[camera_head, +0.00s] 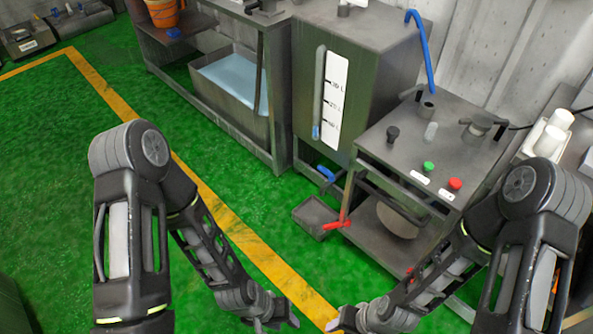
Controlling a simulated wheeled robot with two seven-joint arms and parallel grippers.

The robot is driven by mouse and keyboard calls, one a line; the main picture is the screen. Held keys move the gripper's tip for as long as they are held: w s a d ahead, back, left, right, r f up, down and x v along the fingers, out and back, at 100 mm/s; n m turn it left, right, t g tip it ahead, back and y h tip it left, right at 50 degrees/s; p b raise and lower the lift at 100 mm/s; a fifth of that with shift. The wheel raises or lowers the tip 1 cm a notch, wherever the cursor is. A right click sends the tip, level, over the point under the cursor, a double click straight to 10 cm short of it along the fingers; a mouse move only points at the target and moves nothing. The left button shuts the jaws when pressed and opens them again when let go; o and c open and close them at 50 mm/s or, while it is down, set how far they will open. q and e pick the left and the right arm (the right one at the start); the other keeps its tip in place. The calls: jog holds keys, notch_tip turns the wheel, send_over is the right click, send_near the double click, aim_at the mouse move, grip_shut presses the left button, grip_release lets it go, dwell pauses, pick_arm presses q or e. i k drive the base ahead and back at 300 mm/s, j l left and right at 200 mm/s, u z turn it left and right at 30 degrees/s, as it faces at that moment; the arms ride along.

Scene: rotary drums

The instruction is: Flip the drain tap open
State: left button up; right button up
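A tap with a red handle (337,224) is low at the left front corner of the steel machine with buttons, beside a small grey tray (315,217) on the floor. A second tap with a blue handle (326,173) is under the steel tank (358,75). I cannot tell which one is the drain tap. My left gripper (277,320) is at the bottom edge, below and left of both taps, apart from them; its fingers look spread and empty. My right gripper (340,324) is at the bottom edge, partly cut off, touching neither tap; its opening is unclear.
The button machine (434,140) has a green button (428,166) and a red button (455,184). A blue pipe (421,50) runs above it. A sink bench (232,82) stands left of the tank. A yellow line (255,248) crosses the green floor, which is clear at left.

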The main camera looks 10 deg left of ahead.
aim_at(331, 177)
jog(key=i+z, duration=0.1)
jog(key=z, duration=0.3)
jog(key=j+z, duration=0.15)
jog(key=z, duration=0.3)
jog(key=i+j+z, duration=0.1)
jog(key=z, duration=0.3)
jog(key=i+j+z, duration=0.15)
jog(key=j+z, duration=0.15)
jog(key=j, duration=0.7)
jog(key=j+z, duration=0.35)
jog(key=j, duration=0.7)
